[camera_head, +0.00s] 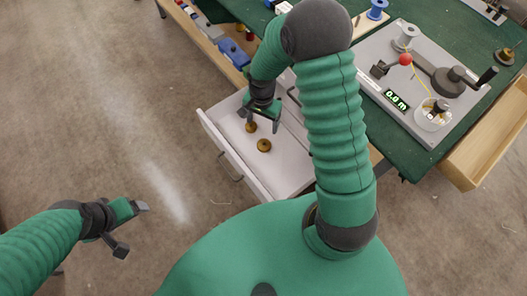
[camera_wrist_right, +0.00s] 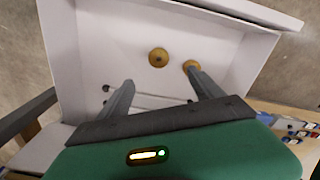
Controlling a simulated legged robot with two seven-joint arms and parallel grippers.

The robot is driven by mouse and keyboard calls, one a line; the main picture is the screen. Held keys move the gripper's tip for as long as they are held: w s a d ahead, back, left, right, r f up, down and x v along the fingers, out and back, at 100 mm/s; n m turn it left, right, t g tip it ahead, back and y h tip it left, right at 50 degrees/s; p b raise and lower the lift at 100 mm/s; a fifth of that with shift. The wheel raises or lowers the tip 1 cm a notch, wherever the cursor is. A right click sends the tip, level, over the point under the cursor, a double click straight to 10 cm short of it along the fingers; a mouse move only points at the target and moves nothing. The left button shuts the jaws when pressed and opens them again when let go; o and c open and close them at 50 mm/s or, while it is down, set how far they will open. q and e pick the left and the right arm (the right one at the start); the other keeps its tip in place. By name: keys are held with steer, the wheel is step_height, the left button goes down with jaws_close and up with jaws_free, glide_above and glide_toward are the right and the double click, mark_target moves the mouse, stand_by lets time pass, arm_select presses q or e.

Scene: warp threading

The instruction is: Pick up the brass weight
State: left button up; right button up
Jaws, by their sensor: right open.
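Two round brass weights lie in the open white drawer: one (camera_head: 264,145) nearer the drawer's middle, the other (camera_head: 250,127) closer to my gripper. Both also show in the wrist view, one (camera_wrist_right: 158,57) and the other (camera_wrist_right: 190,66) partly behind a fingertip. My right gripper (camera_head: 260,119) is open and empty, pointing down over the drawer. In the wrist view its fingers (camera_wrist_right: 160,80) are spread; whether one touches the weight behind it, I cannot tell. My left gripper (camera_head: 131,229) is open and empty over the floor, away from the drawer.
The drawer (camera_head: 232,158) has raised walls around the weights. A green-topped table (camera_head: 440,38) carries a grey winding device (camera_head: 420,75) with a crank, spools and another brass-coloured knobbed piece (camera_head: 505,56). A wooden drawer (camera_head: 485,140) stands open at the right.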

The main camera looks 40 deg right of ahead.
steer(key=b, duration=0.2)
glide_above(264, 143)
step_height(264, 143, down, 7)
steer(key=f, duration=0.2)
steer(key=a+f+b, duration=0.1)
steer(key=f, duration=0.1)
steer(key=shift+s+f, duration=0.15)
steer(key=shift+f, duration=0.2)
steer(key=f, duration=0.1)
steer(key=f+b, duration=0.1)
steer(key=f, duration=0.1)
steer(key=f+b, duration=0.1)
steer(key=shift+s+d+f, duration=0.15)
steer(key=shift+d+f, duration=0.05)
steer(key=shift+d, duration=0.15)
steer(key=shift+d+f, duration=0.1)
steer(key=shift+f, duration=0.25)
arm_select(q)
steer(key=f, duration=0.2)
steer(key=d+f, duration=0.1)
steer(key=f, duration=0.2)
arm_select(e)
steer(key=shift+r, duration=0.15)
steer(key=shift+a, duration=0.2)
steer(key=c, duration=0.5)
steer(key=shift+d, duration=0.1)
jaws_close()
